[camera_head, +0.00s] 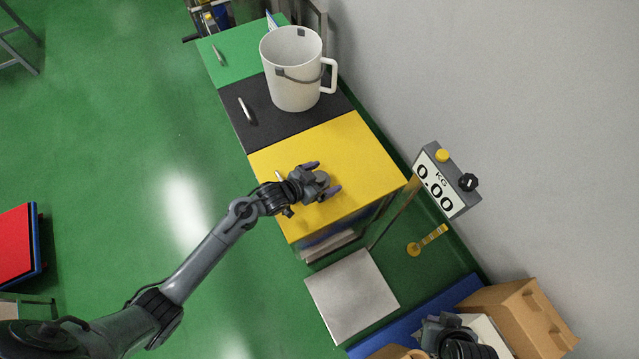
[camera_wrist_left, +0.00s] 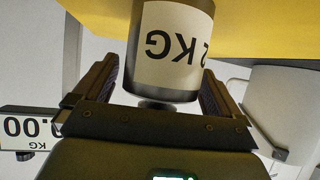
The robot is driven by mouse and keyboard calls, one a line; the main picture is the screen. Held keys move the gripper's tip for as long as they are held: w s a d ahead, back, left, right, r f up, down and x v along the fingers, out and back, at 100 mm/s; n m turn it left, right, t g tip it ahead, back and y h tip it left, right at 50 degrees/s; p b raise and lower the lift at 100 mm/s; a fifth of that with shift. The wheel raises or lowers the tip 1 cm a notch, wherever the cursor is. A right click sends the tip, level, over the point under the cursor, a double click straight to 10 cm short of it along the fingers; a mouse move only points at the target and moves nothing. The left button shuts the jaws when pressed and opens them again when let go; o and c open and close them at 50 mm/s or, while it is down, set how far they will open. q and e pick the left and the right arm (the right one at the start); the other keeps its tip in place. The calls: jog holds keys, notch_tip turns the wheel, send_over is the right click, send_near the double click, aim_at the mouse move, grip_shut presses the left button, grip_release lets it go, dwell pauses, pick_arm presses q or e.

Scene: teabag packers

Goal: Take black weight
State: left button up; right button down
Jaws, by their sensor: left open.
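The black weight (camera_wrist_left: 172,52) fills the middle of the left wrist view. It is a dark cylinder with a pale "2 KG" label, upside down in that picture, and a small knob facing my gripper. It stands at the yellow cabinet top (camera_head: 362,150). My left gripper (camera_head: 322,180) is over that top in the head view, with its fingers open. In the wrist view the open fingers (camera_wrist_left: 160,78) lie on either side of the weight, with gaps visible. In the head view my gripper largely hides the weight.
A white mug-shaped pail (camera_head: 292,90) stands on the black cabinet top (camera_head: 245,125), beyond the yellow one. A scale display (camera_head: 437,185) reads 0.00 KG, above a grey scale plate (camera_head: 352,297). A cardboard box (camera_head: 525,315) is at lower right. Green floor lies open at left.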

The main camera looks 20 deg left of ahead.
pick_arm(q)
jog(key=shift+w+d+f, duration=0.1)
jog(key=shift+w, duration=0.05)
jog(key=shift+c, duration=0.4)
grip_shut()
jog(key=shift+w+r, duration=0.15)
jog(key=shift+r, duration=0.2)
